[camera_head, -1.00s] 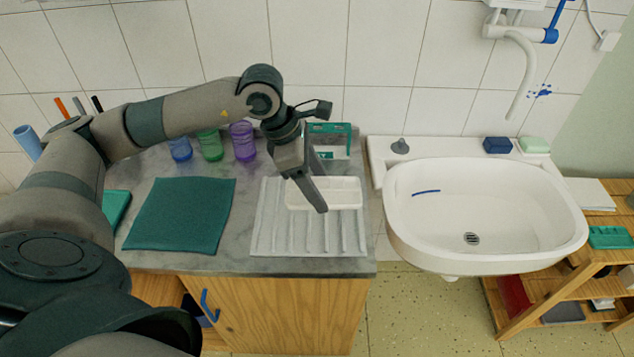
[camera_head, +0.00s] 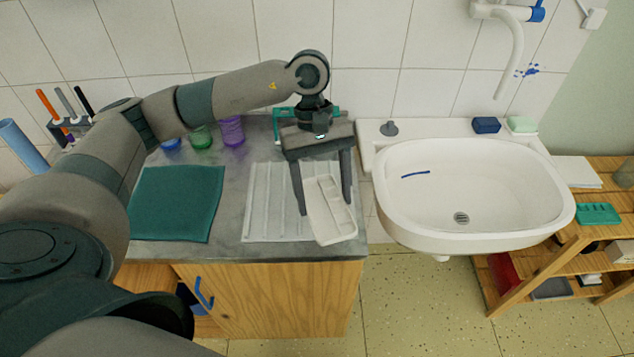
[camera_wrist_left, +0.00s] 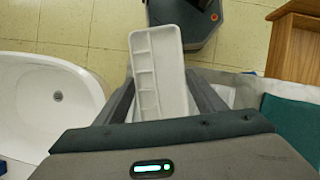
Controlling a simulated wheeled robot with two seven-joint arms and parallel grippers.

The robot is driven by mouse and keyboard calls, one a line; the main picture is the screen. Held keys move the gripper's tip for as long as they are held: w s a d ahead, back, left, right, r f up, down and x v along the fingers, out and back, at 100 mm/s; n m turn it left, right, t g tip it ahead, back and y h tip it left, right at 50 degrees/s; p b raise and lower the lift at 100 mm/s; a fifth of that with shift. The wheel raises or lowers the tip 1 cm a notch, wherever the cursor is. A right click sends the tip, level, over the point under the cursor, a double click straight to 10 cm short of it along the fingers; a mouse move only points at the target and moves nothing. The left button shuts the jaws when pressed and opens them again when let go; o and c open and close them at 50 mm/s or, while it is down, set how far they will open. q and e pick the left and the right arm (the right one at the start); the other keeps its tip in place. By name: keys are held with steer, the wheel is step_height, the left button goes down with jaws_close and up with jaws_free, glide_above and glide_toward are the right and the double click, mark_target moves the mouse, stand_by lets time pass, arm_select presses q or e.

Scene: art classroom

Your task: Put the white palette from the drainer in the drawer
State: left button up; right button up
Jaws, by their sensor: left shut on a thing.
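The white palette (camera_head: 330,212) is a shallow oblong tray with a row of small wells. My left gripper (camera_head: 326,205) is shut on it, one finger at each long side, and holds it over the right part of the white ribbed drainer (camera_head: 268,200). The palette is turned with its long side toward the front. In the left wrist view the palette (camera_wrist_left: 158,75) sits between the two fingers (camera_wrist_left: 160,98). My right gripper is not in view.
A teal cloth (camera_head: 177,203) lies left of the drainer on the grey counter. Blue, green and purple cups (camera_head: 231,131) stand at the back. A white sink (camera_head: 470,185) is on the right, with a wooden shelf (camera_head: 545,245) beyond it.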

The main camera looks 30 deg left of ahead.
mark_target(324, 220)
arm_select(q)
steer(key=m, duration=0.2)
steer(key=d+m+y, duration=0.1)
steer(key=m, duration=0.1)
steer(key=s+r+m+g+y, duration=0.1)
steer(key=m, duration=0.1)
steer(key=shift+d+m, duration=0.3)
steer(key=shift+d, duration=0.1)
steer(key=m, duration=0.1)
steer(key=m+y, duration=0.1)
steer(key=shift+s+d+r+m, duration=0.2)
steer(key=shift+s+r+m, duration=0.1)
steer(key=shift+m, duration=0.1)
steer(key=shift+a, duration=0.1)
